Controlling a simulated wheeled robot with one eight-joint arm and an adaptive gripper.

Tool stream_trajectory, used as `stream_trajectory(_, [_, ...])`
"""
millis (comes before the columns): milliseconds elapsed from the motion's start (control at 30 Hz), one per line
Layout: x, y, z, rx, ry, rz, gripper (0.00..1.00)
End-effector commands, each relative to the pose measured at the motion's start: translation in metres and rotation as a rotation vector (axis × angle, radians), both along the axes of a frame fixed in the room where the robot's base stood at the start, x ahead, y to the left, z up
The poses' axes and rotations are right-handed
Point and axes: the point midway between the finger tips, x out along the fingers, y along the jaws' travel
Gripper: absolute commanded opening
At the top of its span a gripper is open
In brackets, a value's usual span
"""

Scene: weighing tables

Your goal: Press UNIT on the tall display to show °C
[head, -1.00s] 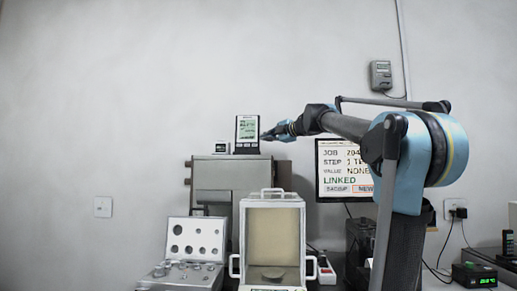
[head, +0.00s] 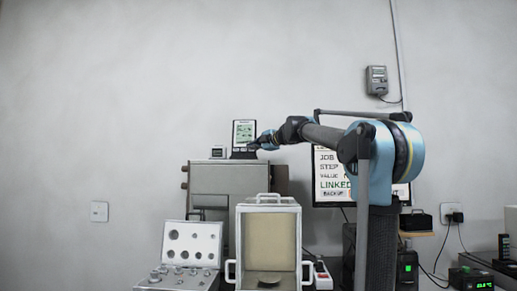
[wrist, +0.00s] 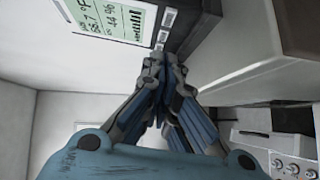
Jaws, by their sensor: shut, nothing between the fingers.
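The tall display (head: 244,132) stands upright on top of the grey cabinet in the head view. In the wrist view its screen (wrist: 115,18) appears turned sideways and shows a reading in °F, with a percent reading beside it. A row of small pale buttons (wrist: 163,37) runs along the dark bezel below the screen; their labels are too small to read. My gripper (head: 252,146) is shut and empty, with its tip at the display's lower right front. In the wrist view the closed fingertips (wrist: 167,62) are close to the end of the button row; contact cannot be told.
A small display (head: 218,152) stands left of the tall one on the grey cabinet (head: 222,178). A glass-fronted weighing box (head: 268,199) and an open case of weights (head: 192,240) are in front. A monitor (head: 330,197) is behind my arm.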

Motion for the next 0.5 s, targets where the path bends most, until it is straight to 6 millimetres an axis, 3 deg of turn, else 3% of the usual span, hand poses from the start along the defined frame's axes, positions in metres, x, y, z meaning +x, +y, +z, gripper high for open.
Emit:
stream_trajectory(100, [0.015,0.011,-0.002,0.000,0.000,0.000,0.00])
stream_trajectory(300, [0.038,0.009,-0.005,0.000,0.000,0.000,0.00])
stream_trajectory(500, [0.048,0.009,-0.007,0.000,0.000,0.000,0.00])
